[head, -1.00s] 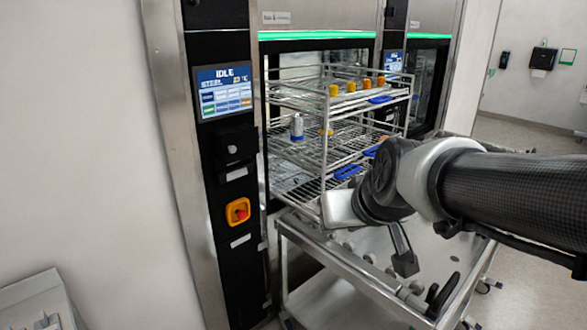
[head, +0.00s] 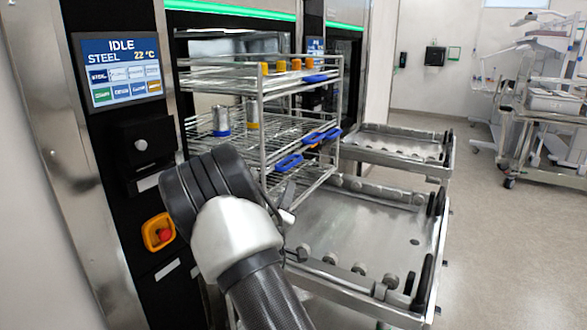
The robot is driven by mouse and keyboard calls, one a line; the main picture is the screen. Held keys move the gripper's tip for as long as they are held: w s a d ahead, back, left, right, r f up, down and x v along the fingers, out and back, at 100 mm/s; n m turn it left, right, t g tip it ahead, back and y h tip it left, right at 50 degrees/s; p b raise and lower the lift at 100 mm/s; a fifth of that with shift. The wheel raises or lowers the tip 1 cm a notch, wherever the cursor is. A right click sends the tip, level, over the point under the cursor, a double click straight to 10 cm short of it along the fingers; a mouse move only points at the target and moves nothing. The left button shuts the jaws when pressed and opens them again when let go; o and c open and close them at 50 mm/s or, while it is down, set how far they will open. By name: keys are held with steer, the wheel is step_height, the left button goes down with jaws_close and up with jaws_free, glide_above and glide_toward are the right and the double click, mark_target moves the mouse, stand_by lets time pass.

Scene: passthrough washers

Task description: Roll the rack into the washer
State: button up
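The rack (head: 261,150) is a tiered wire frame. It carries several orange-capped items on top, a metal canister (head: 221,120) on a lower shelf and blue clips along its near side. Its left part lies in the open doorway of the washer (head: 85,190) and its right end sticks out over the trolley side. My gripper (head: 286,208) is at the rack's lower near end, mostly hidden behind my wrist. I cannot tell whether it touches the rack or is open or shut.
The roller-topped trolley (head: 365,222) stands right of the doorway with its bed bare. A second trolley (head: 400,143) stands behind it. The washer's screen (head: 122,70) reads IDLE. Open floor lies to the right, with a loaded cart (head: 550,105) at the back.

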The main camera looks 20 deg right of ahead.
mark_target(295, 161)
steer(key=b+x, duration=0.1)
steer(key=x, duration=1.5)
steer(key=shift+w+d, duration=0.15)
steer(key=shift+w, duration=0.1)
steer(key=shift+c, duration=0.4)
jaws_close()
